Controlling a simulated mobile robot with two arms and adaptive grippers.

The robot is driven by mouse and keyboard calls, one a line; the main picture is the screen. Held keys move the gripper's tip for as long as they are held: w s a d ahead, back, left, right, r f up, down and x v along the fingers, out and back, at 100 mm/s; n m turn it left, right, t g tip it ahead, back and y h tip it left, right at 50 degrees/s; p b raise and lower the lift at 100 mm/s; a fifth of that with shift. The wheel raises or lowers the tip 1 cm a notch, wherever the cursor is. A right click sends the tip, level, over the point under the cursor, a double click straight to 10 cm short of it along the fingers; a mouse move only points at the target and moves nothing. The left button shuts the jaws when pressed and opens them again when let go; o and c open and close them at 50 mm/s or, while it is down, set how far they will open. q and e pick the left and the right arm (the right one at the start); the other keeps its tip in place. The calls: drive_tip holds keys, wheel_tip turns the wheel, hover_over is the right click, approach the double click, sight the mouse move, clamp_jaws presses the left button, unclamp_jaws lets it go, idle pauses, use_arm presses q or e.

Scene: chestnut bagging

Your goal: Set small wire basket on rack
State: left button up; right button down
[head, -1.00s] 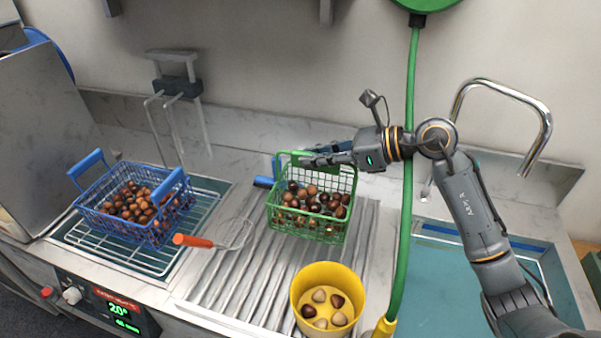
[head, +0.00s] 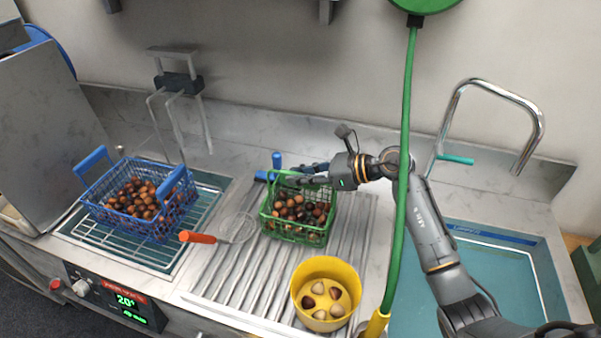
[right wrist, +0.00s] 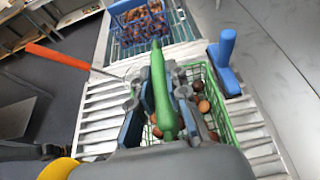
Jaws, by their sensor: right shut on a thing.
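The small green wire basket (head: 297,232) is full of brown chestnuts and stands roughly upright at the ridged steel drainboard. Whether its bottom touches the ridges is hard to tell. My right gripper (head: 300,181) is at the top of the basket, shut on its green handle (right wrist: 160,88), which runs between the fingers in the right wrist view. A wire rack (head: 112,250) lies over the water bath at left. A blue wire basket (head: 150,228) of chestnuts sits on it. My left gripper is not in view.
A yellow bowl (head: 326,311) with several cut chestnuts stands in front of the green basket. An orange-handled skimmer (head: 197,237) lies to its left. A blue-handled tool (right wrist: 228,65) lies behind it. A green hose (head: 402,190) hangs to the right, before a sink (head: 480,280).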

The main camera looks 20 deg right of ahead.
drive_tip(key=shift+f, duration=0.1)
drive_tip(key=c, duration=1.3)
unclamp_jaws()
drive_tip(key=shift+r, duration=0.2)
drive_tip(key=shift+b+v, duration=2.3)
drive_tip(key=shift+v, duration=3.7)
drive_tip(key=shift+s+f, duration=0.1)
